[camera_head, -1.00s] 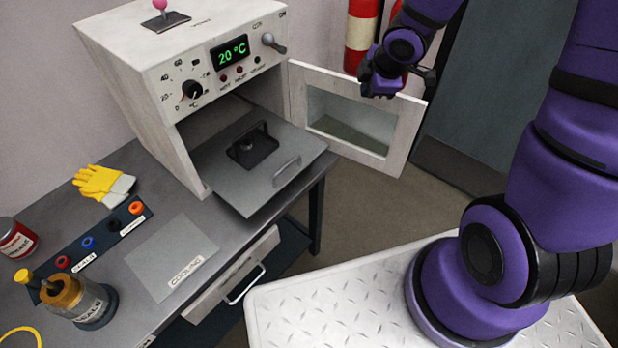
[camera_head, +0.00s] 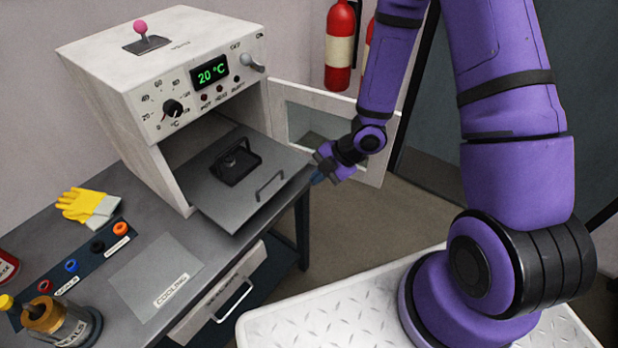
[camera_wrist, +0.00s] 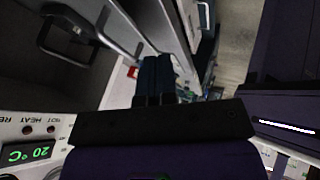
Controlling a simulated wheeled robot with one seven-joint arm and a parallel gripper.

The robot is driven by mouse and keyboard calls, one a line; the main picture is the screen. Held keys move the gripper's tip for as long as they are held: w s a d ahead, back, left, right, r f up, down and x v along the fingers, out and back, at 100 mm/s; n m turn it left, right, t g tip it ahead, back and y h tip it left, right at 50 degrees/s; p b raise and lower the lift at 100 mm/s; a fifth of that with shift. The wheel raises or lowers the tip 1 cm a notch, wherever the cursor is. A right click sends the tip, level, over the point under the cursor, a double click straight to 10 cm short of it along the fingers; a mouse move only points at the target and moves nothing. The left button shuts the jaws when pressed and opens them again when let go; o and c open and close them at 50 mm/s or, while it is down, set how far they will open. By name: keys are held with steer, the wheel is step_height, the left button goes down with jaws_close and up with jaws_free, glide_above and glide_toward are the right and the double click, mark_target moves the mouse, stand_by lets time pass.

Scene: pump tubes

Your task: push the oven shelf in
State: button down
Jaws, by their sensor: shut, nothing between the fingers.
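The grey oven shelf (camera_head: 229,216) sticks out of the front of the white oven (camera_head: 115,72), with a bar handle (camera_head: 270,186) near its outer edge. A dark object with a raised handle (camera_head: 236,165) sits on the shelf. The oven door (camera_head: 370,174) stands open to the right. My gripper (camera_head: 318,177) is shut and empty, just right of the shelf's outer right corner. I cannot tell whether it touches the shelf. The wrist view shows the shut fingers (camera_wrist: 155,75) beside the shelf (camera_wrist: 128,28), with the oven's display (camera_wrist: 28,153) at lower left.
The grey bench (camera_head: 165,222) carries a yellow glove (camera_head: 88,205), a row of coloured rings, a cooling plate (camera_head: 155,275) and a seals pot (camera_head: 62,322). A drawer (camera_head: 225,290) below the bench is partly open. Red extinguishers (camera_head: 340,45) hang behind.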

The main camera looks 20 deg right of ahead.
steer(key=w+a+f, duration=0.5)
steer(key=a+f, duration=0.1)
steer(key=a, duration=0.1)
steer(key=shift+f, duration=0.4)
steer(key=shift+a, duration=0.1)
